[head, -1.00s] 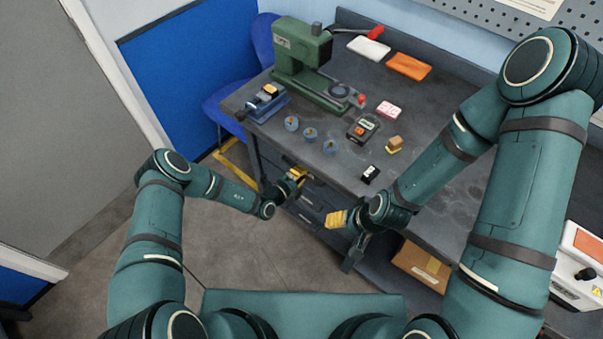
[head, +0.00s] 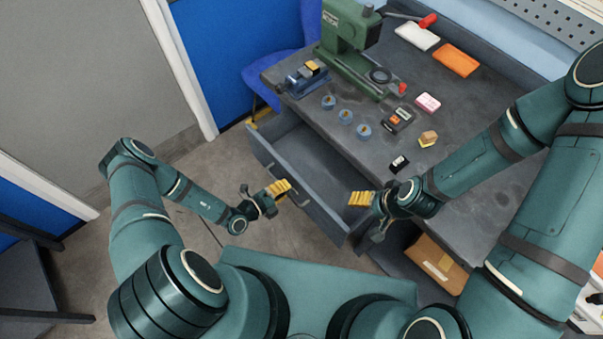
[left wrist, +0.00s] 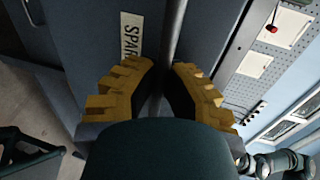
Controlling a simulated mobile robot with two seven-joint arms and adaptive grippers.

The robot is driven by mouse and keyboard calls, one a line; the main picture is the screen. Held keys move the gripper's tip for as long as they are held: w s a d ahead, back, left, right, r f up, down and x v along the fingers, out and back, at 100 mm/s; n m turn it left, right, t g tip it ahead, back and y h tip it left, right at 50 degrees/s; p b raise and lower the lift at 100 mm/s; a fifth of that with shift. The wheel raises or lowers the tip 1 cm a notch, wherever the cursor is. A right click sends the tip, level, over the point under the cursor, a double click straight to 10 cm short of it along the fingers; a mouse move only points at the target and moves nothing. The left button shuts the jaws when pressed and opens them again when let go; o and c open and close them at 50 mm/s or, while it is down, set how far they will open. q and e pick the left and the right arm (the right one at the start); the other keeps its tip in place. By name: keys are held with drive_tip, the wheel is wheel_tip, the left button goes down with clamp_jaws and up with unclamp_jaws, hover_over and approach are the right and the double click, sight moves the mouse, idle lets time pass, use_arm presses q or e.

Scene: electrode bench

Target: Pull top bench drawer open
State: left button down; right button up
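The top bench drawer (head: 328,222) stands well out from the bench (head: 452,205), with its inside showing in the head view. Its front with a white label (left wrist: 131,35) fills much of the left wrist view. My left gripper (head: 279,189) is at the middle of the drawer handle (head: 303,203). In the left wrist view, the yellow fingers of the left gripper (left wrist: 164,70) lie on both sides of the handle bar (left wrist: 174,28) and look closed on it. My right gripper (head: 362,198) is over the bench's front edge, near the drawer's right end; its finger gap is unclear.
A cardboard box (head: 436,262) sits below the bench at right. Floor (head: 215,190) is clear left of the drawer.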

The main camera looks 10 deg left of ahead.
use_arm(q)
drive_tip(key=f+v, duration=0.1)
drive_tip(key=v, duration=0.6)
drive_tip(key=shift+s+a+f, duration=0.25)
drive_tip(key=shift+s+a, duration=0.15)
drive_tip(key=c, duration=1)
unclamp_jaws()
drive_tip(key=v, duration=1.2)
drive_tip(key=shift+s+f, duration=0.1)
